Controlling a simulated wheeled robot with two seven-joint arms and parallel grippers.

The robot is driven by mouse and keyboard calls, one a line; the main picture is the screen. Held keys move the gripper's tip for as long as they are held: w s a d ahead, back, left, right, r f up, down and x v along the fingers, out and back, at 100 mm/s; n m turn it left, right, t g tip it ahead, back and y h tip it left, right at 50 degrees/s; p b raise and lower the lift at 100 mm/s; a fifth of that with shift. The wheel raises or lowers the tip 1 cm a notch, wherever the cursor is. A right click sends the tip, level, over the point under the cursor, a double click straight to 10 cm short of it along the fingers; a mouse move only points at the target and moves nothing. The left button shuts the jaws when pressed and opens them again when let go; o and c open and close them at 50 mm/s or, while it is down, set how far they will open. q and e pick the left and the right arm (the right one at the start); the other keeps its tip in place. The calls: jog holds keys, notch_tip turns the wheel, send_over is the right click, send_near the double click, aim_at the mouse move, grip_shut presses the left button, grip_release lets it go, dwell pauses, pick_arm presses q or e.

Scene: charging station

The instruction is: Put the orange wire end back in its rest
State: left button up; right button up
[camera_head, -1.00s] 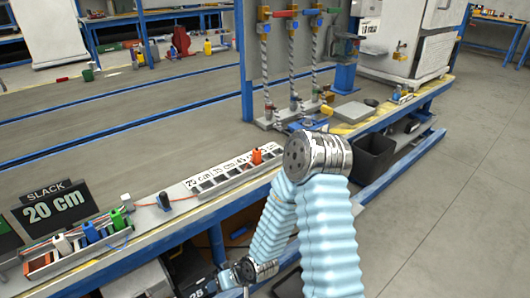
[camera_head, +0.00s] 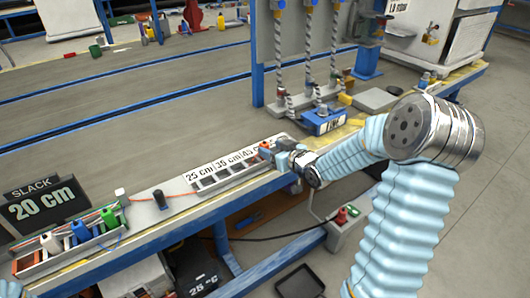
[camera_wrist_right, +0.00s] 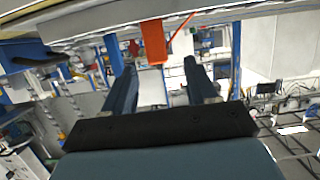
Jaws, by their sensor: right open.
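The orange wire end (camera_head: 265,146) sits at the far right of a slotted grey strip (camera_head: 222,183) labelled with lengths in cm. It shows larger in the right wrist view (camera_wrist_right: 153,42), between the two finger tips, with a thin orange wire beside it. My right gripper (camera_head: 278,148) is open beside the orange end, with no visible grip on it. A tray (camera_head: 72,258) at the lower left holds white (camera_head: 50,243), blue (camera_head: 81,231) and green (camera_head: 109,218) wire ends. Its leftmost compartment looks orange inside. My left gripper is not in view.
A black peg (camera_head: 160,199) stands on the bench between tray and strip. A "SLACK 20 cm" sign (camera_head: 45,205) stands behind the tray. A blue device (camera_head: 323,121) and hanging twisted cables lie beyond the strip. A red-knobbed box (camera_head: 344,222) is below the bench edge.

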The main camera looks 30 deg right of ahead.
aim_at(264, 143)
jog(key=x, duration=0.5)
jog(key=shift+w+d+p, duration=0.1)
jog(key=shift+w+p, duration=0.15)
jog(key=shift+p, duration=0.15)
jog(key=c, duration=1)
jog(key=shift+r, duration=0.15)
jog(key=shift+c, duration=0.2)
